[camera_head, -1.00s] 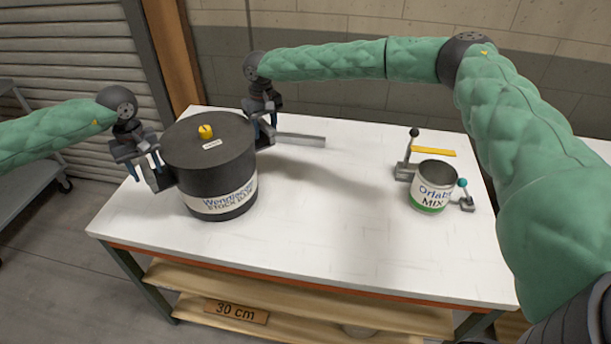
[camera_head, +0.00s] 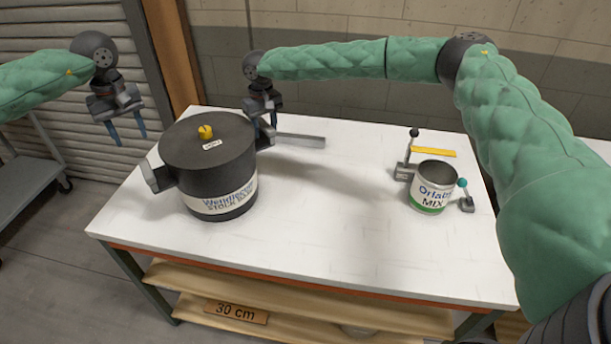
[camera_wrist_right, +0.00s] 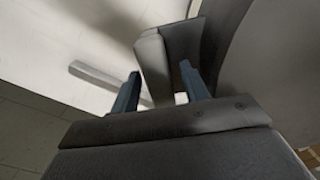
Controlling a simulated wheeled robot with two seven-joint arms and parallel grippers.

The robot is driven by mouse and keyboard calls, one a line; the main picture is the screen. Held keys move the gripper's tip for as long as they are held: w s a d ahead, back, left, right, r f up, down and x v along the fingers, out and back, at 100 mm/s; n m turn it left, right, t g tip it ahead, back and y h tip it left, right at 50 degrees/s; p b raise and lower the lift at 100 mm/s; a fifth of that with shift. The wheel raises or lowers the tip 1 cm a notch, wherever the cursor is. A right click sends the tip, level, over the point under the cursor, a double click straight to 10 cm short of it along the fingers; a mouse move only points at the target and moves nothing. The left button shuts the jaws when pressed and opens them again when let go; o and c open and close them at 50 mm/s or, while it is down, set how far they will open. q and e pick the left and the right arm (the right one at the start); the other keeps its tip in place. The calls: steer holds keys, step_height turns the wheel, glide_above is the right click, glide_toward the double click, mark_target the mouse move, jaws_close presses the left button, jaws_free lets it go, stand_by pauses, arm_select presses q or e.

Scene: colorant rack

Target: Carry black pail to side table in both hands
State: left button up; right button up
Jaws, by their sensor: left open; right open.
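The black pail (camera_head: 210,170) stands upright on the white bench, with a flat lid, a yellow knob and a white label band. A grey handle (camera_head: 158,176) sticks out on its left and another (camera_head: 265,135) on its right. My left gripper (camera_head: 129,140) is open and empty, above and left of the left handle, apart from it. My right gripper (camera_head: 265,124) is open at the right handle. In the right wrist view, its two fingertips (camera_wrist_right: 158,84) are either side of part of the handle (camera_wrist_right: 155,65); I cannot tell if they touch it.
A grey low table (camera_head: 35,190) stands at the far left, apart from the white bench (camera_head: 330,235). The bench middle is clear.

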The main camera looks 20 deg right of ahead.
step_height(320, 180, up, 12)
steer(key=shift+f, duration=0.2)
stand_by(0.6)
